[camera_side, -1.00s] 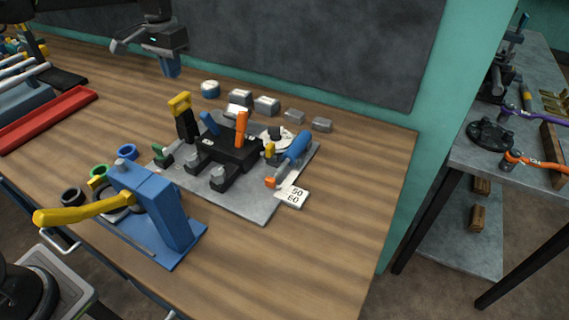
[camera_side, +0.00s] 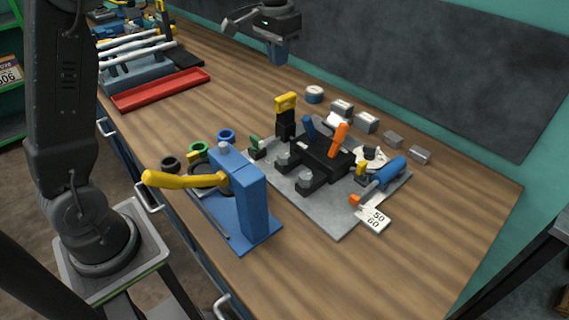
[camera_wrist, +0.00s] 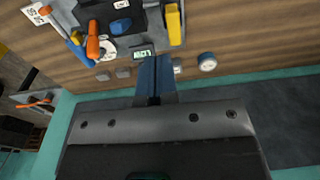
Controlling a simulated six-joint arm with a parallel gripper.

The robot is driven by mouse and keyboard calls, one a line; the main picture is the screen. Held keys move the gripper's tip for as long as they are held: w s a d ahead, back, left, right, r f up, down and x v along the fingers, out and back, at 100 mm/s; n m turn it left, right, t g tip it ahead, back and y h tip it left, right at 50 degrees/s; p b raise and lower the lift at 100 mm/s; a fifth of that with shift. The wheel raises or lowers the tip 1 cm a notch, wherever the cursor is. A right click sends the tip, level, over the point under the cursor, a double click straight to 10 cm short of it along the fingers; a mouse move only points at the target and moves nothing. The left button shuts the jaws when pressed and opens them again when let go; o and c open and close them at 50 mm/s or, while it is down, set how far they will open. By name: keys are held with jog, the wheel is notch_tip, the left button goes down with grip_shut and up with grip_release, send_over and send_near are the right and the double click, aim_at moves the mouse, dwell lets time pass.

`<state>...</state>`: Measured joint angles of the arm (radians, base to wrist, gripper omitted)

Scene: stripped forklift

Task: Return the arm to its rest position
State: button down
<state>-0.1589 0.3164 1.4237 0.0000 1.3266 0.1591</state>
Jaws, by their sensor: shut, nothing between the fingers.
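My gripper (camera_side: 281,53) hangs at the top of the side view, above the back part of the wooden bench (camera_side: 330,270). Its blue fingers are together with nothing between them. In the wrist view the blue fingers (camera_wrist: 154,78) also show closed, pointing toward the grey fixture plate (camera_wrist: 140,38). My gripper is apart from the plate and the bench. Part of my arm stands at the left of the side view.
A blue press (camera_side: 250,210) with a yellow lever stands at the bench's front. Several grey blocks (camera_side: 366,123) and a round blue-rimmed piece (camera_side: 314,95) lie behind the plate. A red tray (camera_side: 160,90) is at the far left. A dark board (camera_side: 450,60) backs the bench.

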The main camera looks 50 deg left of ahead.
jog(key=s+d+r+t, duration=0.1)
jog(key=s+d+r, duration=0.1)
jog(key=s, duration=0.5)
jog(key=s+d+r+t, duration=0.1)
jog(key=s+d, duration=0.2)
jog(key=s, duration=0.3)
jog(key=s+d+f+t, duration=0.1)
jog(key=s+f, duration=0.1)
jog(key=s, duration=0.4)
jog(key=s+d+f+t, duration=0.1)
jog(key=s+f, duration=0.2)
jog(key=s, duration=0.3)
jog(key=shift+s+d+f+t, duration=0.2)
jog(key=shift+s+f+t, duration=0.1)
jog(key=shift+s+t, duration=0.1)
